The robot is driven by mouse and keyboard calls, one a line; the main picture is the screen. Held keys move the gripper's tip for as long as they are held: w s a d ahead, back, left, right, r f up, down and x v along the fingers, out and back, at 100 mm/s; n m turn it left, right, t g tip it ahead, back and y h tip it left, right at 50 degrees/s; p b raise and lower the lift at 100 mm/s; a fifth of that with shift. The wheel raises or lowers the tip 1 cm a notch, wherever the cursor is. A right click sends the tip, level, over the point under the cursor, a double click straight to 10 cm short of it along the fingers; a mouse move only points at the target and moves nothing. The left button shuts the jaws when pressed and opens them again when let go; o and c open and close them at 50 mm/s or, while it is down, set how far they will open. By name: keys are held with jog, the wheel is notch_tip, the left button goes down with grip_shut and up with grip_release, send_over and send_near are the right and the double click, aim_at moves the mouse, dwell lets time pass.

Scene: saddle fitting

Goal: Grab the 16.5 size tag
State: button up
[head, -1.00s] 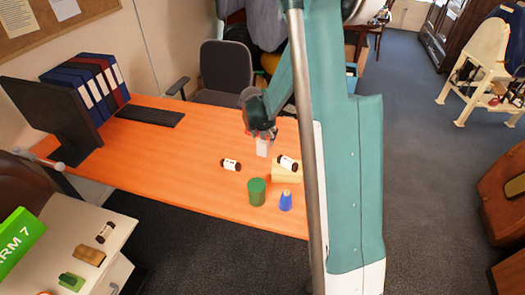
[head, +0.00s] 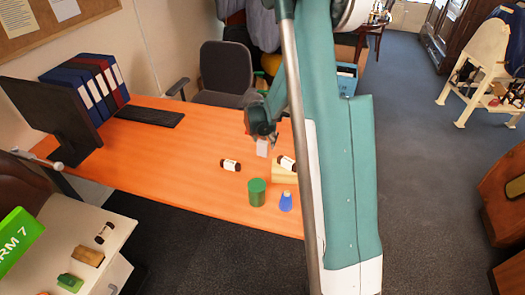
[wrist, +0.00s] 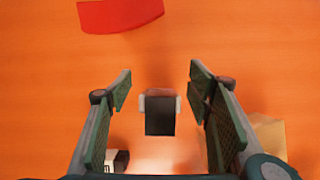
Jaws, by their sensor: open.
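My gripper (wrist: 160,90) is open and empty over the orange desk. Its two padded fingers stand wide apart. Between and beyond them lies a small dark-faced block with pale sides (wrist: 160,113), apart from both fingers. In the head view my gripper (head: 264,140) hangs just above a pale block (head: 262,148), which seems to be the same one. No 16.5 marking can be read in either view, so I cannot confirm which thing is the size tag.
Dark bottles with white labels (head: 230,165) (head: 287,164) lie nearby, one by a wooden block (head: 284,174). A green cylinder (head: 257,192) and blue bottle (head: 286,201) stand nearer the front edge. A red curved piece (wrist: 118,14) lies beyond my fingers. The desk's left middle is clear.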

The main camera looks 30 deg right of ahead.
jog(key=c, duration=1.1)
jog(key=shift+o, duration=0.2)
notch_tip(320, 180, up, 10)
jog(key=p, duration=0.1)
jog(key=shift+p, duration=0.35)
